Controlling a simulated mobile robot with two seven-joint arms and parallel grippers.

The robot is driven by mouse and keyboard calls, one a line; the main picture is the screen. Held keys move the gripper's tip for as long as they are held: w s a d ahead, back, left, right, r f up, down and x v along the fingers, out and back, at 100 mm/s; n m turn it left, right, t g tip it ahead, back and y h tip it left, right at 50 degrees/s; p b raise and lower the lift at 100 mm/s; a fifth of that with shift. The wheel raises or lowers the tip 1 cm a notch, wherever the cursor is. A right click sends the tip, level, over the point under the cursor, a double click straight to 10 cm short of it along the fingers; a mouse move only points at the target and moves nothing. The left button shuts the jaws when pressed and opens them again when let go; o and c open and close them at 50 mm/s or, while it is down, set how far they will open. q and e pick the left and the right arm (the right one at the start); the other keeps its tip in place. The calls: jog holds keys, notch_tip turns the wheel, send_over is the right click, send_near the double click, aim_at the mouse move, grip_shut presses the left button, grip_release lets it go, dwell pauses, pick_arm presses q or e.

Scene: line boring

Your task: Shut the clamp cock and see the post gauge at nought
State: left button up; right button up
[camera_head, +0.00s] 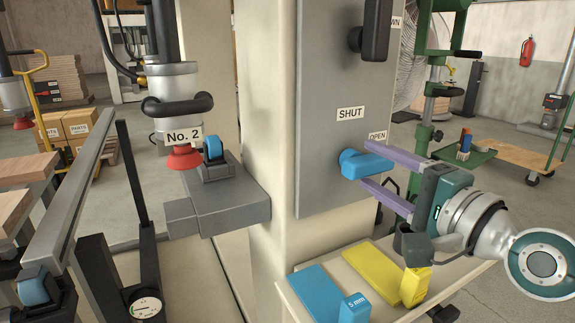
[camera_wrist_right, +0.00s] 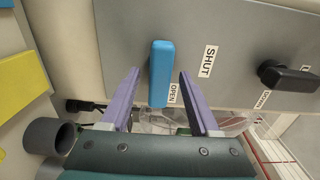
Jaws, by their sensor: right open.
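The clamp cock is a blue handle (camera_head: 366,164) on a grey panel, its free end toward the OPEN label (camera_head: 378,135). The SHUT label (camera_head: 351,113) is above it. The handle also shows upright in the right wrist view (camera_wrist_right: 161,65). My right gripper (camera_head: 367,167), with purple fingers, is open around the handle, one finger on each side. In the right wrist view the gripper (camera_wrist_right: 160,74) shows gaps on both sides of the handle. A small white dial (camera_head: 147,306), seemingly the post gauge, is at bottom left; its reading is too small to tell. My left gripper is out of view.
A black knob (camera_head: 374,30) sits higher on the panel. Below my right gripper, a side shelf (camera_head: 389,306) carries blue and yellow blocks. A grey fixture marked No. 2 (camera_head: 184,135) with a red cup stands left of the column. A green stand (camera_head: 428,100) is behind.

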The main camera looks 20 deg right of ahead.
jog(key=shift+w, duration=0.1)
grip_shut()
dwell(0.5)
